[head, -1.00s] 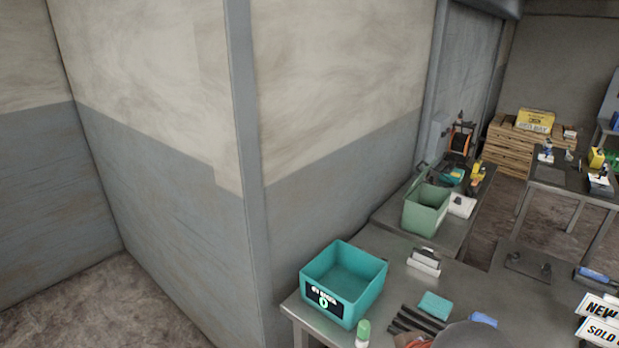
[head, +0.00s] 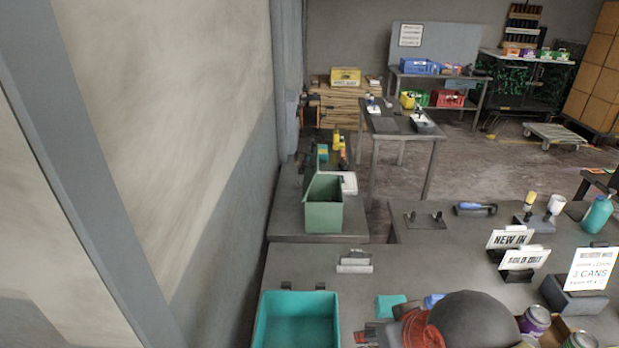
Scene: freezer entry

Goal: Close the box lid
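A green box (head: 323,217) stands on the far bench along the wall, left of centre in the head view. Its top is open, and a green flap (head: 311,168) that looks like its lid stands raised at the box's left and back side. A teal open-topped bin (head: 297,321) stands nearer, at the bottom edge, partly cut off; no lid shows on it. I cannot tell for certain which of the two the task means. My gripper is not in view.
A wall lies close on the left. Open floor (head: 480,172) lies beyond.

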